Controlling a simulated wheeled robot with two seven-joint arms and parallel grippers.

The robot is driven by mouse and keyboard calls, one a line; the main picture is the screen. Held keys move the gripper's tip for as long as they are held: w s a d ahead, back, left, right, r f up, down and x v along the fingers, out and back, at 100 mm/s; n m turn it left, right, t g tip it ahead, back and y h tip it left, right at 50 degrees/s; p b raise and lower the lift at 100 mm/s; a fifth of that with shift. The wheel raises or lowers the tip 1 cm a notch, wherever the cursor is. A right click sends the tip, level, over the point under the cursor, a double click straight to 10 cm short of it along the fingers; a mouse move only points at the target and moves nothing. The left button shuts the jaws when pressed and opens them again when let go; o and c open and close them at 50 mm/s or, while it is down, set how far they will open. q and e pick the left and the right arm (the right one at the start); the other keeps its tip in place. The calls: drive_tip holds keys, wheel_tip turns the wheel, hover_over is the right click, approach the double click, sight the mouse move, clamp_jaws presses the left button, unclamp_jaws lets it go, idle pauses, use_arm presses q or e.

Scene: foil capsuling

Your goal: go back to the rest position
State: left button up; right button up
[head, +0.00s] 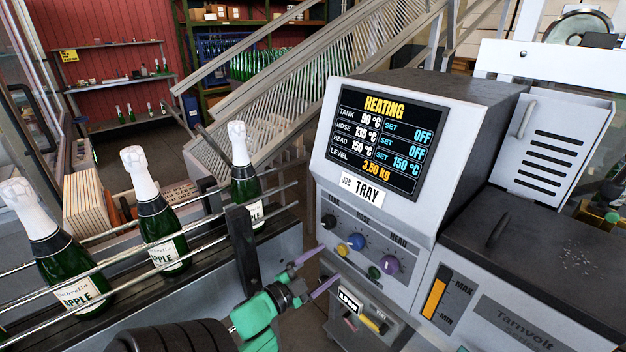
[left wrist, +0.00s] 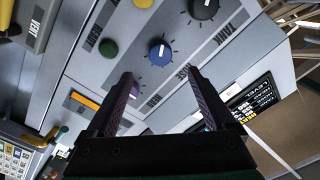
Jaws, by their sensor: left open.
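My left gripper (head: 317,272) is open and empty in front of the lower left of the grey heating unit (head: 455,240). In the left wrist view, my left gripper (left wrist: 157,75) has its two dark fingers spread apart, facing the knob panel.
The screen (head: 378,140) reads HEATING, with two settings OFF and one at 150 °C. Green bottles with white tops (head: 150,210) stand behind rails on the conveyor at left. A dark post (head: 243,245) rises near my left arm. Shelves stand behind.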

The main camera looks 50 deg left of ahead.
use_arm(q)
drive_tip(key=s, duration=0.4)
drive_tip(key=shift+s, duration=0.1)
drive_tip(key=s+d+f+n+g, duration=0.2)
drive_tip(key=f+g, duration=0.1)
drive_tip(key=f, duration=0.7)
drive_tip(key=s+d+f+n+g, duration=0.1)
drive_tip(key=s+f+n+g, duration=0.1)
drive_tip(key=f, duration=0.8)
drive_tip(key=s+d+f+n+g, duration=0.2)
drive_tip(key=f+g, duration=0.1)
drive_tip(key=f, duration=0.7)
drive_tip(key=s+d+f+g, duration=0.4)
drive_tip(key=s+f, duration=0.4)
drive_tip(key=s, duration=0.1)
drive_tip(key=s+d+f+g, duration=0.4)
drive_tip(key=s+f, duration=0.4)
drive_tip(key=s, duration=0.2)
drive_tip(key=shift+g, duration=0.5)
drive_tip(key=shift+s+r, duration=0.1)
